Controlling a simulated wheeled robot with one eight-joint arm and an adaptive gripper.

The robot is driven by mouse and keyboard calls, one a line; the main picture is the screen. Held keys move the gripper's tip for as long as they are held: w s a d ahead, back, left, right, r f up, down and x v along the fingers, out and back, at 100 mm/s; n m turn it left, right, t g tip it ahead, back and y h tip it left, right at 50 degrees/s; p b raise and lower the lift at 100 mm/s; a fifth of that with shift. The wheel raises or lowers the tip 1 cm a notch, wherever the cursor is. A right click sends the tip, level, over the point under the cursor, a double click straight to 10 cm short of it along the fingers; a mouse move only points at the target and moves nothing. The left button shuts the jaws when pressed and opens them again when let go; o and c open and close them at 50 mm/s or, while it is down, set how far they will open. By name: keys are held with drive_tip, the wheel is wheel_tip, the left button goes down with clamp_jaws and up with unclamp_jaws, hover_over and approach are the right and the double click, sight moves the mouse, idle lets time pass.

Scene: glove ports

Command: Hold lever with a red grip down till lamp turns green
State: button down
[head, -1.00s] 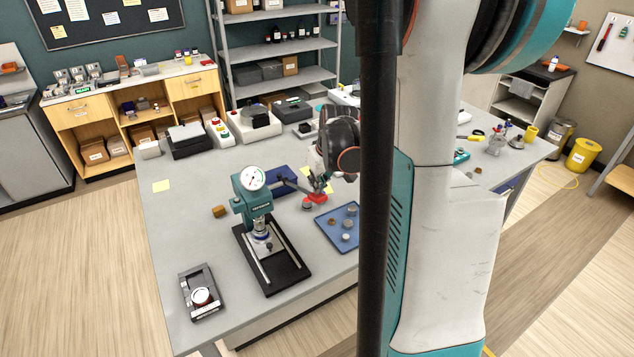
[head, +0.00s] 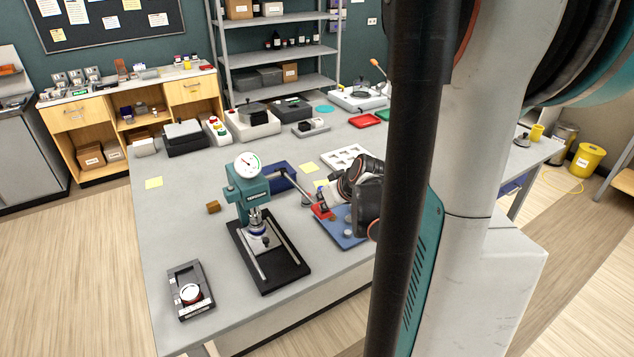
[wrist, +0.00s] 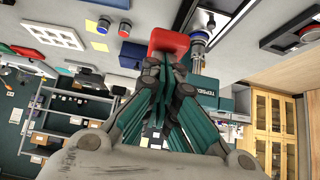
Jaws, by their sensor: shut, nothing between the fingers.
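A teal press (head: 245,185) with a round white dial (head: 248,165) stands on a black base on the grey table. Its lever (head: 297,188) slopes down to the right and ends in a red grip (head: 322,212). The grip is over the blue tray in the head view. My gripper (head: 326,202) is shut and empty, at the red grip from above. In the wrist view, its closed fingertips (wrist: 166,62) meet or nearly meet the red grip (wrist: 168,41); exact contact is hard to tell. I cannot make out a lit lamp.
A grey fixture (head: 190,290) sits at front left, and a small brown block (head: 213,207) left of the press. Boxes and devices line the table's back. The left table area is mostly clear.

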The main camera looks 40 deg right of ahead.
wheel_tip(320, 180, down, 10)
drive_tip(key=b, duration=0.8)
drive_tip(key=shift+s+a, duration=0.2)
drive_tip(key=shift+s, duration=0.35)
drive_tip(key=shift+r, duration=0.1)
idle(0.3)
